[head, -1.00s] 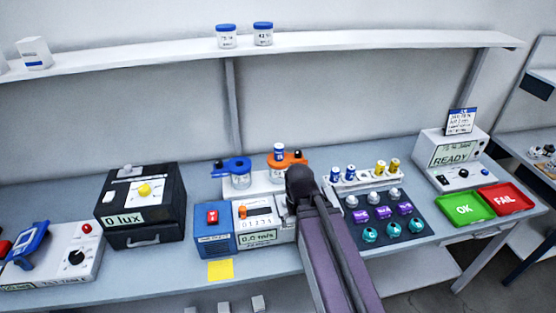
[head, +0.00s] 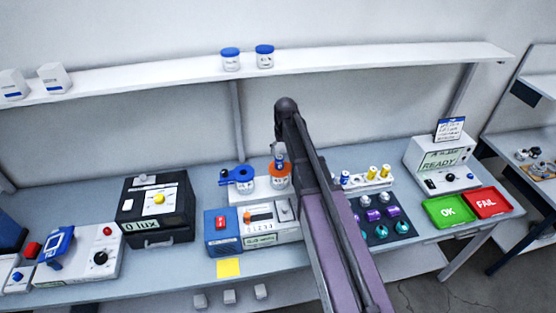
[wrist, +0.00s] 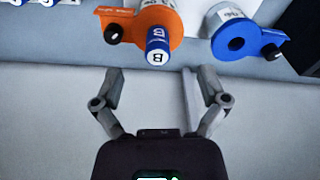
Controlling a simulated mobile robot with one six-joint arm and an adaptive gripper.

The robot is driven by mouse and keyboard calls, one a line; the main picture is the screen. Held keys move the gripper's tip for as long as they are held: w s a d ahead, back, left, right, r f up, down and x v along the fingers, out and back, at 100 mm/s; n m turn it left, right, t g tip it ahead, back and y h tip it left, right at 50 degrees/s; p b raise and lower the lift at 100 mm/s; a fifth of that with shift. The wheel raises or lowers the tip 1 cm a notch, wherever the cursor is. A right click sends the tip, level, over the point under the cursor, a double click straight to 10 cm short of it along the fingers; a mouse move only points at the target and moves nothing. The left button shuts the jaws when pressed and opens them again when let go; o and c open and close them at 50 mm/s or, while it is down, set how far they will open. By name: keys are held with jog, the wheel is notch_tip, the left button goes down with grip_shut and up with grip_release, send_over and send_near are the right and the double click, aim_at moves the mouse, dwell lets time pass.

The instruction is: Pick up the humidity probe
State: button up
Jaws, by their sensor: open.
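A blue and white cylinder marked B, which looks like the humidity probe (wrist: 158,47), stands in the opening of the orange-collared jar (wrist: 140,24). In the head view the probe (head: 280,160) and the orange collar (head: 281,179) show just left of my arm. My gripper (wrist: 162,72) is open and empty, its fingers spread to either side below the probe in the wrist picture. The fingers do not appear to touch it. In the head view my arm hides most of my gripper.
A jar with an empty blue collar (wrist: 236,38) stands beside the orange one. A rack (head: 370,183) with blue and yellow probes is right of my arm. The shelf (head: 180,73) with two blue-lidded jars runs above. Green (head: 447,210) and red (head: 487,202) trays lie at the right.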

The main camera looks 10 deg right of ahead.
aim_at(279, 162)
jog(key=w, duration=0.1)
jog(key=w+r+p, duration=0.1)
jog(key=w+r, duration=0.1)
jog(key=shift+w+r, duration=0.25)
jog(key=shift+w, duration=0.15)
jog(key=shift+f, duration=0.1)
jog(key=f+b, duration=0.5)
jog(key=w+f+b, duration=0.1)
jog(key=f+b, duration=0.2)
jog(key=shift+a+f, duration=0.1)
jog(key=shift+f, duration=0.1)
dwell(0.4)
jog(key=shift+f, duration=0.15)
jog(key=shift+f+b, duration=2.45)
jog(key=shift+b, duration=0.25)
jog(key=c, duration=1.3)
